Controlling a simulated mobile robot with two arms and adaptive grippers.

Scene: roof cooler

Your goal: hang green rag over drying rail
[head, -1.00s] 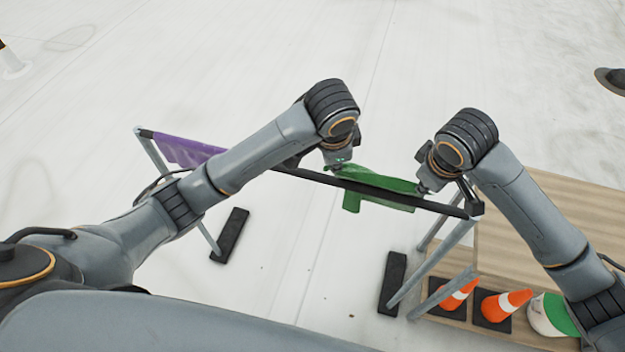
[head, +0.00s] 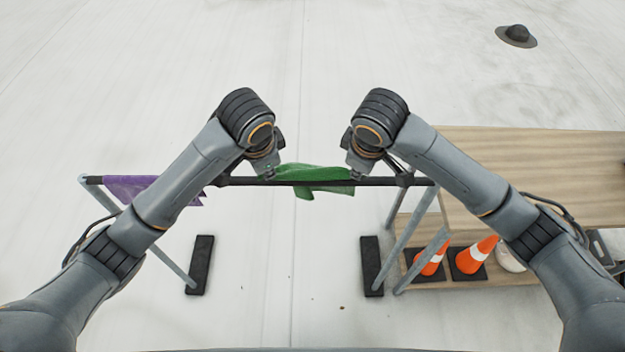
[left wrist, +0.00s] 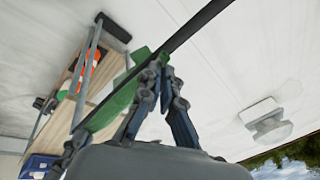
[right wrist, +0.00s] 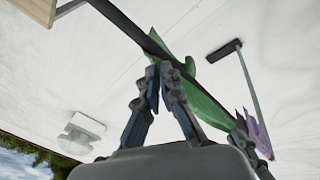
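The green rag (head: 315,175) lies across the black bar of the drying rail (head: 239,181), part beyond the bar and a short flap on the near side. My left gripper (head: 268,173) is at its left end; in the left wrist view its fingertips (left wrist: 162,70) are close together with green cloth at them. My right gripper (head: 355,160) is at its right end, largely hidden by its wrist in the head view. In the right wrist view its fingertips (right wrist: 163,68) nearly meet against the rag (right wrist: 203,102). Both grippers appear shut on the rag.
A purple cloth (head: 128,188) hangs at the rail's left end. A wooden bench (head: 540,165) stands at the right, with orange cones (head: 432,261) on its lower shelf. A dark hat (head: 517,36) lies far off.

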